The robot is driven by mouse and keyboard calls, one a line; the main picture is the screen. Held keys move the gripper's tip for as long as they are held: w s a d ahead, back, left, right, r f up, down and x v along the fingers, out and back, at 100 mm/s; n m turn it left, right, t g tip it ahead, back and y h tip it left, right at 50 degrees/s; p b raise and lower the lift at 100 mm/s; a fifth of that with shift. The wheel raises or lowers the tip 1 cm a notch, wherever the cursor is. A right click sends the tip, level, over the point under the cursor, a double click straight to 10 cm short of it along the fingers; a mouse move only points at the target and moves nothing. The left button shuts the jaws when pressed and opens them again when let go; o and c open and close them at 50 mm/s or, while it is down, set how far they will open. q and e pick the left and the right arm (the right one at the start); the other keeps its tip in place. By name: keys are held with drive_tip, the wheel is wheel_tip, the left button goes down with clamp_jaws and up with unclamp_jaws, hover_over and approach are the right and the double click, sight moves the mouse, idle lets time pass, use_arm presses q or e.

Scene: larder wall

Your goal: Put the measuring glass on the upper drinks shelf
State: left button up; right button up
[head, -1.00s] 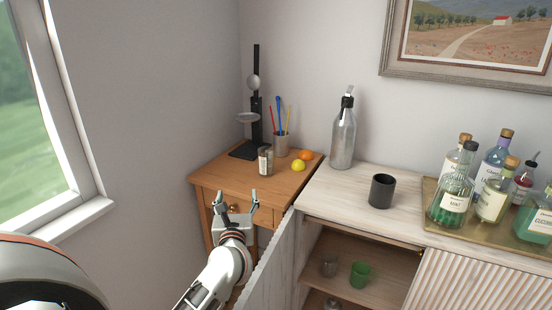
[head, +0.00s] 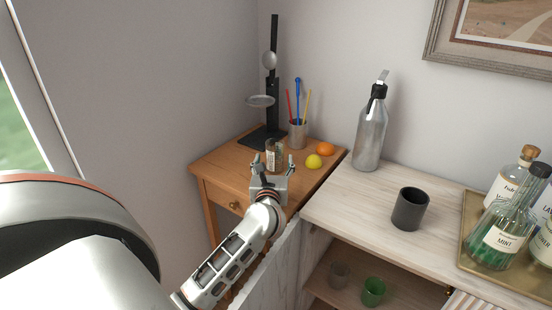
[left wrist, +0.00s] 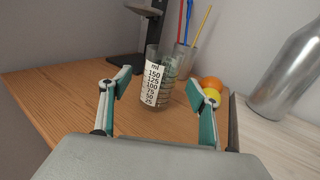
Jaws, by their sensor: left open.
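The measuring glass (head: 274,155) is a small clear cup with a white ml scale, upright on the wooden side table. It also shows in the left wrist view (left wrist: 156,88), ahead of and between my fingers. My left gripper (head: 272,166) is open and close in front of the glass; its fingertips (left wrist: 157,86) flank it without visible contact. The open cupboard (head: 335,270) in the white cabinet shows a green mug (head: 373,291) and a glass (head: 340,274) on a shelf inside. My right gripper is out of view.
A lemon (head: 313,161), an orange (head: 325,149), a pen cup (head: 297,134) and a black stand (head: 270,110) are near the glass. A steel bottle (head: 370,135), a dark cup (head: 410,208) and a bottle tray (head: 478,254) stand on the cabinet. The open door (head: 270,275) stands below my left arm.

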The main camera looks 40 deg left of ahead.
use_arm(q)
drive_tip(key=x, duration=0.5)
drive_tip(key=shift+w+f, duration=0.1)
drive_tip(key=c, duration=1.4)
drive_tip(key=shift+c, duration=0.2)
drive_tip(key=shift+r, duration=0.8)
wheel_tip(320, 180, up, 18)
drive_tip(key=p, duration=0.3)
drive_tip(key=shift+r, duration=0.25)
